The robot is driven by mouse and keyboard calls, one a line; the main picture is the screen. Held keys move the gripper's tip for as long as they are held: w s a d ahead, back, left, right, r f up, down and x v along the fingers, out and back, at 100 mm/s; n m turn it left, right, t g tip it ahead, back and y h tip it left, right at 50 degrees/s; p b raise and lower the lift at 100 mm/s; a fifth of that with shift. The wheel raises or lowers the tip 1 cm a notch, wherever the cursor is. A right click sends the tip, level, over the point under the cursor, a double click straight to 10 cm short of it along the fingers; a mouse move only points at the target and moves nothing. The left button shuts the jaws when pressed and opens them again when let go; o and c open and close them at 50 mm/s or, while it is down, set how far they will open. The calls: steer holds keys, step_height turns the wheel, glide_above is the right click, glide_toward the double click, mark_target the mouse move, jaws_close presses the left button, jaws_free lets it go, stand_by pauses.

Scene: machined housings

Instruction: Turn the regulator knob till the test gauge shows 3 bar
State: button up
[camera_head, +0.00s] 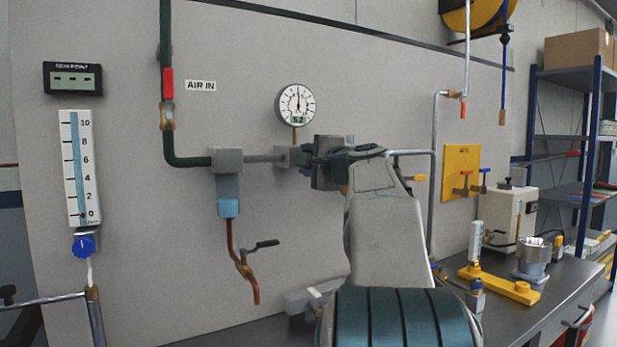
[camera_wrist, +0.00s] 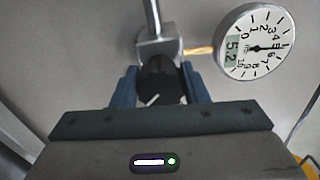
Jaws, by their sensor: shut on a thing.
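The test gauge (camera_head: 295,104) is a round white dial on the wall panel, with its needle pointing straight up in the head view. In the wrist view the gauge (camera_wrist: 262,35) appears turned on its side, its needle near 5 and its small display reading about 5.2. The black regulator knob (camera_wrist: 157,78) has a white slanted mark on its face. It projects from the grey regulator body (camera_head: 287,157), below the gauge. My gripper (camera_wrist: 160,88) is shut on the knob, one blue finger on each side. In the head view my gripper (camera_head: 312,157) hides the knob.
A green pipe (camera_head: 166,70) and a filter with a blue bowl (camera_head: 228,190) are left of the regulator. A yellow plate with small valves (camera_head: 462,165) is on the right. A bench (camera_head: 550,295) with fittings stands below right.

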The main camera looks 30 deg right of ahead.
steer(key=n+b, duration=0.1)
steer(key=n, duration=0.1)
steer(key=n+b, duration=0.1)
steer(key=b, duration=0.1)
steer(key=n+b, duration=0.1)
steer(key=n, duration=0.1)
steer(key=shift+f+n+b, duration=0.3)
steer(key=shift+f+b, duration=0.05)
steer(key=shift+b, duration=0.05)
steer(key=shift+r+n+b, duration=0.1)
steer(key=shift+n+b, duration=1.15)
steer(key=shift+n, duration=0.85)
steer(key=o, duration=1)
steer(key=shift+c, duration=0.2)
steer(key=s+b, duration=0.1)
steer(key=s, duration=1.2)
steer(key=shift+s+a, duration=0.35)
steer(key=shift+a, duration=0.05)
